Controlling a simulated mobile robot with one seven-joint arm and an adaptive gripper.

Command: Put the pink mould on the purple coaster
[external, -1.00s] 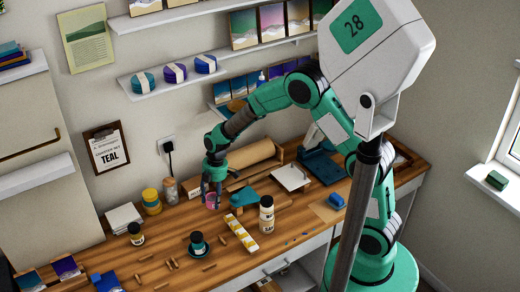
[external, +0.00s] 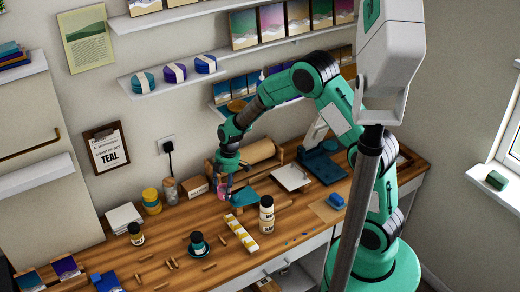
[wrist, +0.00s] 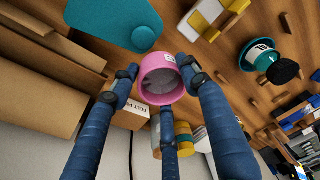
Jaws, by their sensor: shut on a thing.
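My gripper (external: 226,182) is shut on the pink mould (wrist: 160,82), a small round cup. In the wrist view the blue fingers (wrist: 158,88) close around it, and its open top and grey inside face the camera. In the external view the mould shows as a small pink spot (external: 223,192) below my gripper, over the rear middle of the bench. A dark purple square (external: 66,267) lies at the bottom left corner of the external view; I cannot tell for sure that it is the purple coaster.
A teal flat piece (external: 243,197) lies just right of my gripper. A brown roll (external: 250,155) and a small box (external: 194,187) are behind.

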